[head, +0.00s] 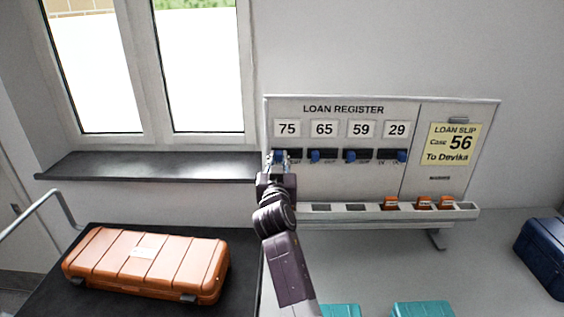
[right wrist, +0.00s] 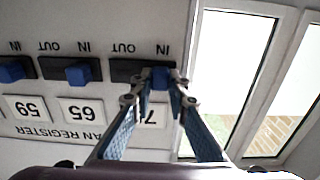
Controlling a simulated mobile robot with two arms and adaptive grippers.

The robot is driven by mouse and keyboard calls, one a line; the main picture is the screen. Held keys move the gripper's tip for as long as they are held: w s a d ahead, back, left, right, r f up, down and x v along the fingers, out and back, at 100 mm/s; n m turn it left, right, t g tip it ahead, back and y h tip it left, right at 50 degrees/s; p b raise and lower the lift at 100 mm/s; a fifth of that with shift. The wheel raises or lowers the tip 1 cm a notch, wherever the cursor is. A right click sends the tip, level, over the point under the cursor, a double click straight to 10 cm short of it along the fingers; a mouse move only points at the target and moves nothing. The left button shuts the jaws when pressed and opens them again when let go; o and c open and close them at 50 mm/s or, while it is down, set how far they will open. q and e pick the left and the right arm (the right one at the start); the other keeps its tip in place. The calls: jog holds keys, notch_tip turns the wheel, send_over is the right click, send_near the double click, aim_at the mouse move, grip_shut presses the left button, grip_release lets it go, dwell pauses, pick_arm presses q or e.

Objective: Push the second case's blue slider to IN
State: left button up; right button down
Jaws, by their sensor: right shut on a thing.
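The grey loan register board (head: 350,184) stands at the back, with number cards 75 (head: 287,128), 65, 59 and 29 above dark slots with blue sliders. My right gripper (head: 279,163) is at the leftmost slot, under 75. In the right wrist view, which is upside down, its fingers (right wrist: 161,88) are shut on the 75 slider (right wrist: 160,76), at the IN end. The 65 slider (head: 315,156) sits toward IN and also shows in the right wrist view (right wrist: 77,75). The 59 slider (head: 350,156) is toward IN; the 29 slider (head: 401,156) is at the right end. My left gripper is out of view.
A yellow loan slip (head: 453,144) reads Case 56, To Devika. The tray (head: 337,216) below holds orange tags (head: 423,202) in some compartments. An orange case (head: 146,262) lies left on a dark surface. A blue case (head: 543,255) is at right; teal cases (head: 422,309) are in front.

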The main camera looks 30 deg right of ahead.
aim_at(276, 120)
jog(key=shift+a, duration=0.15)
jog(key=c, duration=1.8)
grip_release()
jog(key=shift+w+a, duration=0.1)
jog(key=shift+a, duration=0.05)
jog(key=shift+c, duration=0.2)
jog(key=shift+r, duration=0.55)
notch_tip(276, 120, up, 9)
jog(key=shift+f, duration=0.1)
